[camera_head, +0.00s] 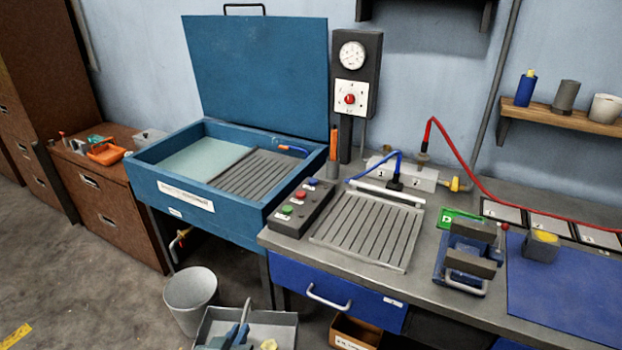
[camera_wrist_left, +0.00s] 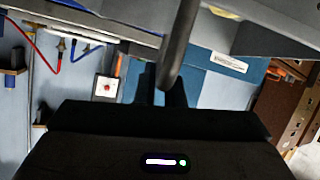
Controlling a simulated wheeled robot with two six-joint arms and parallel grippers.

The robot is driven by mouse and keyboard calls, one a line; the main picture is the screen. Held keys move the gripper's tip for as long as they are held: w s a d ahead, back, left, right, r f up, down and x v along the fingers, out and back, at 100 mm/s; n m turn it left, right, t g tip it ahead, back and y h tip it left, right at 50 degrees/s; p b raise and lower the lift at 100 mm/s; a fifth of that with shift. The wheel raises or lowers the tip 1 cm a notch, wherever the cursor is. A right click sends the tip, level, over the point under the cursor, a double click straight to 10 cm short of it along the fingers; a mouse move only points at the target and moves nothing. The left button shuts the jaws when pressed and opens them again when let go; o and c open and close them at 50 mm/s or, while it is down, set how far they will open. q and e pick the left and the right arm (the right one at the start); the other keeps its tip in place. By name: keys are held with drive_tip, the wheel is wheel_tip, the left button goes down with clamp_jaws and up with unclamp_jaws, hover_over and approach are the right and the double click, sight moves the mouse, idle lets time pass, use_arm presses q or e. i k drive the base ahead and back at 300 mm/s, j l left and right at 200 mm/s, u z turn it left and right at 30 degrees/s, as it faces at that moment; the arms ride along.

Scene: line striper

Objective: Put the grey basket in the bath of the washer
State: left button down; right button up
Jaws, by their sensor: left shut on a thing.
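The grey basket (camera_head: 280,328) is at the bottom edge of the head view, in front of the bench and cut off by the frame. A small yellowish item (camera_head: 268,344) shows in it. My left gripper (camera_head: 238,333) is shut on the basket's handle; in the left wrist view the grey handle bar (camera_wrist_left: 181,45) runs down to the fingers (camera_wrist_left: 163,88). The blue washer (camera_head: 170,190) stands behind with its lid (camera_head: 258,75) raised. Its bath (camera_head: 190,155) is open, with pale liquid on the left and a slatted rack (camera_head: 255,175) on the right. My right gripper is out of view.
A white bin (camera_head: 190,295) stands on the floor before the washer. Right of it is a bench with a button box (camera_head: 300,207), a ribbed grey plate (camera_head: 368,230), a vise (camera_head: 470,255) and a blue mat (camera_head: 570,290). An orange-handled tool (camera_head: 290,149) lies at the bath's right rim.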

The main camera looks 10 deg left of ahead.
sight(202, 169)
drive_tip(key=i+j+z, duration=0.3)
drive_tip(key=j, duration=2.45)
drive_tip(key=i+j+z, duration=0.15)
drive_tip(key=j+z, duration=0.15)
drive_tip(key=j, duration=2.45)
